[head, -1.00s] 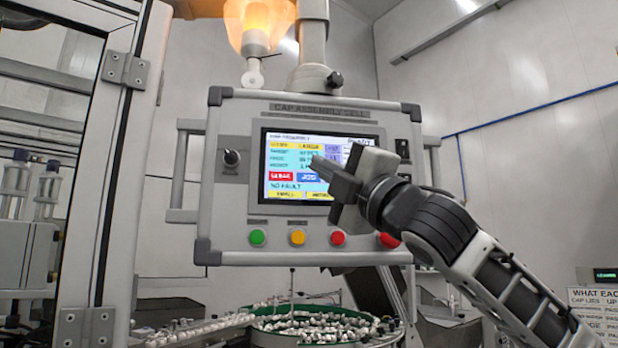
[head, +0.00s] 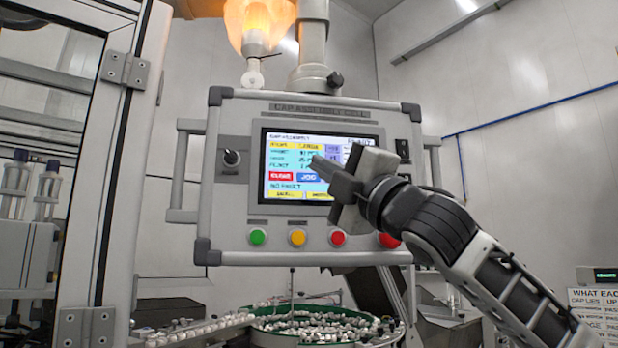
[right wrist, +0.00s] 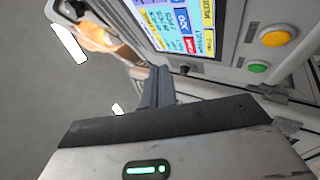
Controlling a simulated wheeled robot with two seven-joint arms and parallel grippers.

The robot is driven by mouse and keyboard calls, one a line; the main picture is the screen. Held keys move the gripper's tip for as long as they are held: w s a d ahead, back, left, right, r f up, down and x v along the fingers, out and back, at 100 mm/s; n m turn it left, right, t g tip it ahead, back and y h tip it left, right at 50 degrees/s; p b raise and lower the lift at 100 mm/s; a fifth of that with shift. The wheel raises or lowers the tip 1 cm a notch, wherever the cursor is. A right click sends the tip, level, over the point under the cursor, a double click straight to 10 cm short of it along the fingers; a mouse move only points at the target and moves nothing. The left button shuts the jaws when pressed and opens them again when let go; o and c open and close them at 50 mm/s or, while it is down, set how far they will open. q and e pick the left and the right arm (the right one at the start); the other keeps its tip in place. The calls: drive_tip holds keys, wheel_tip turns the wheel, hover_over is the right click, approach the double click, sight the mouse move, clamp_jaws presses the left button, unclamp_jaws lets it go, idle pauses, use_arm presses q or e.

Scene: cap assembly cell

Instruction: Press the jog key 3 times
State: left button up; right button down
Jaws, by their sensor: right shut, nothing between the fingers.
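The jog key (head: 307,177) is a blue rectangle low on the lit touchscreen (head: 280,150), right of a red key (head: 281,177). It also shows in the right wrist view (right wrist: 182,22). My right gripper (head: 319,162) is shut and empty. In the head view its fingertips overlap the screen just above and right of the jog key. In the right wrist view the shut fingers (right wrist: 159,78) point toward the panel, and I see no contact with the key. The fingers and hand hide the screen's right part. My left gripper is not in view.
Below the screen are green (head: 257,237), yellow (head: 297,237) and red (head: 337,238) buttons, with a larger red button (head: 388,240) near my wrist. A selector switch (head: 232,158) sits left of the screen. A bowl of caps (head: 320,325) stands beneath the panel.

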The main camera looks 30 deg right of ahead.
sight(309, 177)
idle(0.5)
drive_tip(key=s+a+r+m+h, duration=0.1)
drive_tip(key=s+a+r+m, duration=0.1)
drive_tip(key=s+r+m, duration=0.55)
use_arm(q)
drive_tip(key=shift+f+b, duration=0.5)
use_arm(e)
drive_tip(key=w+f+m+g+y, duration=0.3)
drive_tip(key=w+f+m, duration=0.1)
drive_tip(key=f, duration=0.3)
drive_tip(key=shift+d+f+m+g+y, duration=0.15)
drive_tip(key=shift+d+m+g+y, duration=0.15)
drive_tip(key=shift+d+m+g, duration=0.1)
use_arm(q)
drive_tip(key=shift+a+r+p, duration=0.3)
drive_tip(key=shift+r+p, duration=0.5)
drive_tip(key=shift+p, duration=1.05)
use_arm(e)
drive_tip(key=w+d, duration=0.3)
drive_tip(key=w, duration=0.5)
